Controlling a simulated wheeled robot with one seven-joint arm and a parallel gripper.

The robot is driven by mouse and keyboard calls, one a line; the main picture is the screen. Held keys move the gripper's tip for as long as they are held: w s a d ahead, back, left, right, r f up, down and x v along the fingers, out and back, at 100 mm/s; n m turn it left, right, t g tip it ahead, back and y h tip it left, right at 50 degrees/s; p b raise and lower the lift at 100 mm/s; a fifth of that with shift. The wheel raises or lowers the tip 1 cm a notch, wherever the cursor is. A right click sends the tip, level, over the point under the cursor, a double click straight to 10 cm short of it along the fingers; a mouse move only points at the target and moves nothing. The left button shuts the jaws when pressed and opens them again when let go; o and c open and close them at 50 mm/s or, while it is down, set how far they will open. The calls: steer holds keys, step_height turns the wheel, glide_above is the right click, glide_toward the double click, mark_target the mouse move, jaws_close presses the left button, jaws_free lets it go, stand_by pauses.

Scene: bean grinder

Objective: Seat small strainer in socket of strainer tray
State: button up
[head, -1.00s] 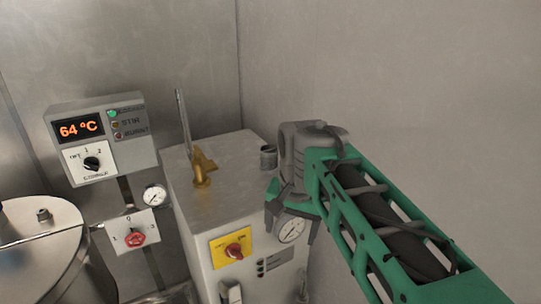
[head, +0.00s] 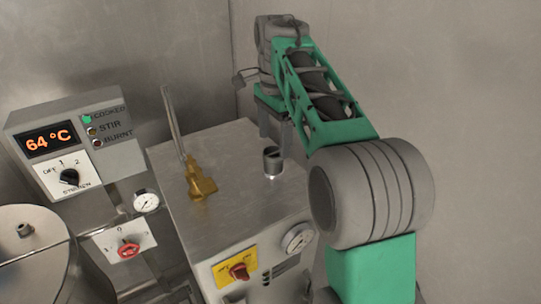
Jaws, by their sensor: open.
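In the head view my gripper (head: 271,136) is at the back right of the metal cabinet, pointing down. Its two grey fingers are apart, with a gap above a small grey metal cylinder (head: 272,163) with a dark top. The cylinder stands upright on the cabinet top, just below the fingertips. I cannot tell whether the fingers touch it or whether it is the small strainer. I make out no strainer tray or socket.
The metal cabinet (head: 225,215) carries a brass tap (head: 200,182) with a tall lever left of the cylinder. A control box (head: 75,145) reading 64 °C and a round lidded vessel (head: 30,240) stand at the left. Walls close off the back and right.

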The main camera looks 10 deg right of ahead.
mark_target(273, 168)
step_height(273, 168, down, 7)
steer(key=b, duration=0.4)
steer(key=shift+a, duration=0.15)
steer(key=shift+r, duration=0.15)
